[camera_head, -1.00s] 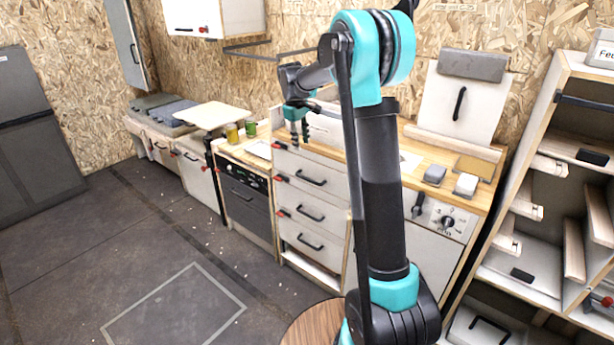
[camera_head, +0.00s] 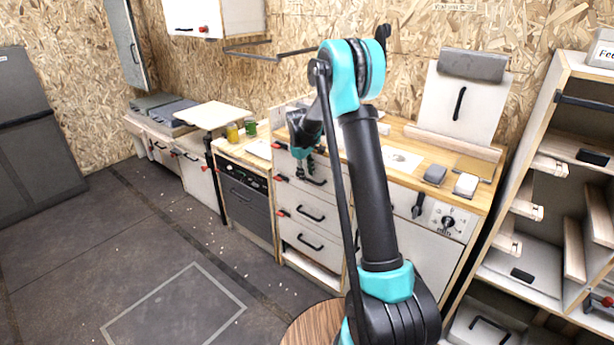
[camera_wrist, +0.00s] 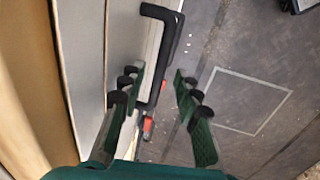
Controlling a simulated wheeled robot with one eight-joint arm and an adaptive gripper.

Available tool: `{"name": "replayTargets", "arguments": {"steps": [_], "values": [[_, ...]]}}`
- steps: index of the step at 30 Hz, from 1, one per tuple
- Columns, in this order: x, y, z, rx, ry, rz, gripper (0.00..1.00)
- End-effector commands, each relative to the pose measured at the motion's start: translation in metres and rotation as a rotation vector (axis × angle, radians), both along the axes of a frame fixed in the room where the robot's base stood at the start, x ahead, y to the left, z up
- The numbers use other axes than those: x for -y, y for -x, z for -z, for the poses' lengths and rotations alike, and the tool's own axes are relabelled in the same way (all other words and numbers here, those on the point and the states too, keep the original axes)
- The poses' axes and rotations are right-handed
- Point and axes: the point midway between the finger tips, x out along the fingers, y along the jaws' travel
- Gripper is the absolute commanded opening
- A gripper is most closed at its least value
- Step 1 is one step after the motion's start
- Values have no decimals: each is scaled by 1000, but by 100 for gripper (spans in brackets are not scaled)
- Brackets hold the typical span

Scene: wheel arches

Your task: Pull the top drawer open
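The drawer unit stands below the wooden counter, with white fronts, black handles and red latches. The top drawer (camera_head: 290,165) looks shut; my gripper (camera_head: 307,170) is in front of it and partly hides its front and handle. In the wrist view the pale drawer front (camera_wrist: 125,35) runs along the left. A black bar handle (camera_wrist: 165,60) stands out from it, its lower part showing in the gap between my fingers. My gripper (camera_wrist: 160,90) is open, with green fingers and black pads apart on either side of the handle's line. I cannot tell whether they touch it.
Two lower drawers (camera_head: 308,230) are shut beneath. An oven (camera_head: 247,205) stands left of the unit, a white panel with a knob (camera_head: 446,219) right of it. A shelf rack (camera_head: 540,210) is at the right. The floor (camera_head: 130,250) in front is clear.

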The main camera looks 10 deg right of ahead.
Motion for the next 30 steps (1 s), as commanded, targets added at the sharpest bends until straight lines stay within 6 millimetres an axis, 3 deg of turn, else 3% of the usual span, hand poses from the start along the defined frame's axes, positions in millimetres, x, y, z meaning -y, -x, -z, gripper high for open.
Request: {"name": "replayTargets", "arguments": {"steps": [12, 21, 30], "values": [[2, -1, 10, 0, 0, 0, 32], [2, -1, 10, 0, 0, 0, 0], [2, -1, 9, 0, 0, 0, 0]]}}
